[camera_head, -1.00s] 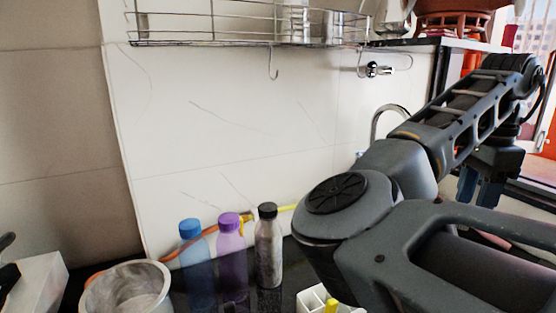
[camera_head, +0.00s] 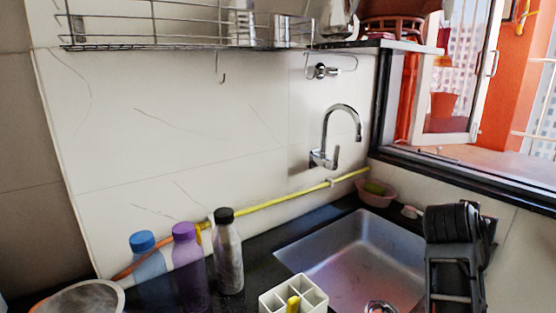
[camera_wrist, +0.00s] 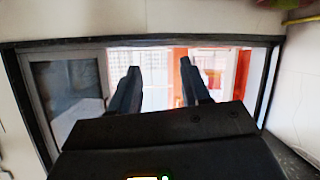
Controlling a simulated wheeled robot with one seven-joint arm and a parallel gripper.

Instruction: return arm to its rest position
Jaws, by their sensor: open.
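My gripper (camera_wrist: 160,90) shows in the wrist view with its two dark fingers apart and nothing between them. Beyond the fingers is a window with an orange strip. In the head view my folded dark arm stands at the lower right, over the right side of the sink (camera_head: 350,258); the fingers cannot be made out there. A clay pot (camera_head: 400,8) sits partly cut off at the top, on the shelf above the tap.
A blue bottle (camera_head: 148,272), a purple bottle (camera_head: 188,255) and a grey bottle (camera_head: 228,255) stand left of the sink. A white divided holder (camera_head: 292,297) is in front. A tap (camera_head: 325,140) rises behind the sink. A wire rack (camera_head: 160,25) and open window (camera_head: 450,80) are above.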

